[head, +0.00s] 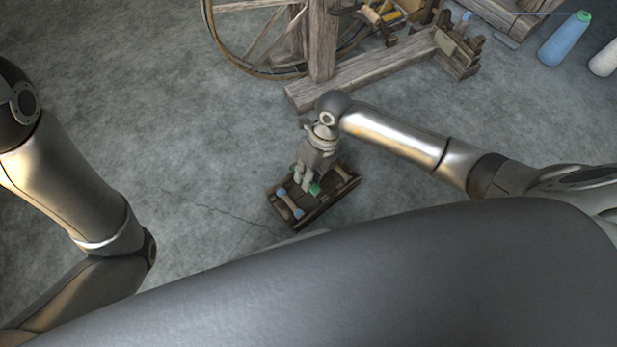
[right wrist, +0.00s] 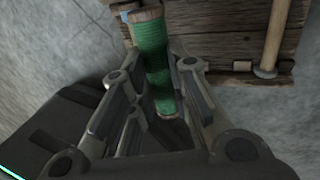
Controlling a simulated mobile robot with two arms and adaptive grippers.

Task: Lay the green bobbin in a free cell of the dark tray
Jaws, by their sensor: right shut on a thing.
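The green bobbin (right wrist: 152,55) is wound with green thread and has pale wooden ends. It sits between the fingers of my right gripper (head: 308,182), which is shut on it. In the head view the bobbin's green end (head: 315,188) shows at the fingertips, over the dark tray (head: 326,207). I cannot tell whether it touches the tray floor. The tray is dark wood and also shows in the right wrist view (right wrist: 210,45). A blue-ended bobbin (head: 289,204) lies in its left part. My left gripper is out of view; only its arm shows.
A pale wooden piece (head: 342,173) lies at the tray's right end. The grey floor left of the tray is clear.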

